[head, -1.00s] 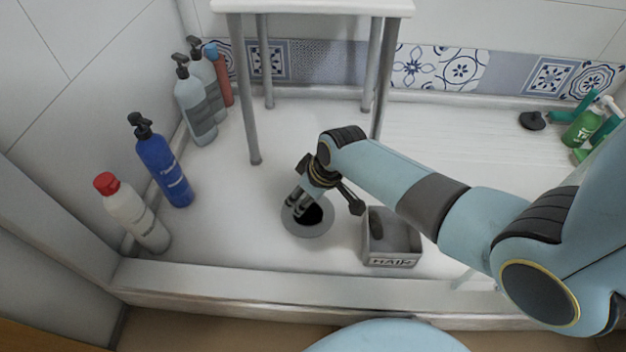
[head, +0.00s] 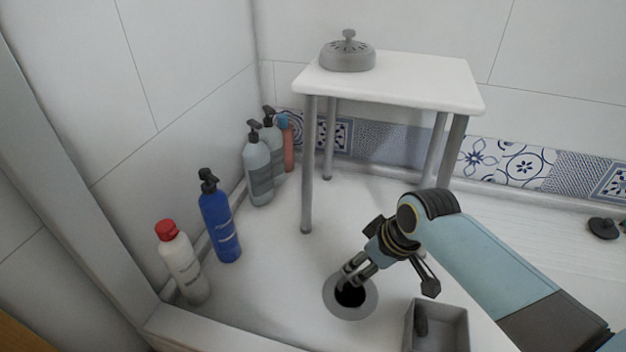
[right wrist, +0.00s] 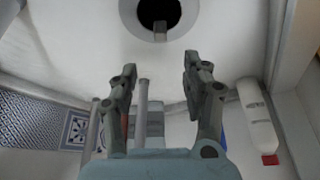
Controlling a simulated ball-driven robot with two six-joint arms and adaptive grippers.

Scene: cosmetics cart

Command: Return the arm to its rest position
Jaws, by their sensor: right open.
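My right gripper (head: 354,270) hangs over the round floor drain (head: 371,305), fingers pointing down. In the right wrist view the gripper (right wrist: 158,78) has its two fingers spread, with nothing between them. The drain (right wrist: 130,12) shows there at the top edge, with a dark hole. A small brownish piece (right wrist: 160,31) shows at the hole's edge; I cannot tell what it is. The arm reaches in from the lower right of the head view. My left gripper is not in view.
A grey open box (head: 464,325) with a dark lump inside stands right of the drain. A white stool (head: 430,85) behind carries a grey domed drain cover (head: 348,55). A blue bottle (head: 220,225), a white red-capped bottle (head: 182,265) and grey pump bottles (head: 258,170) line the left wall.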

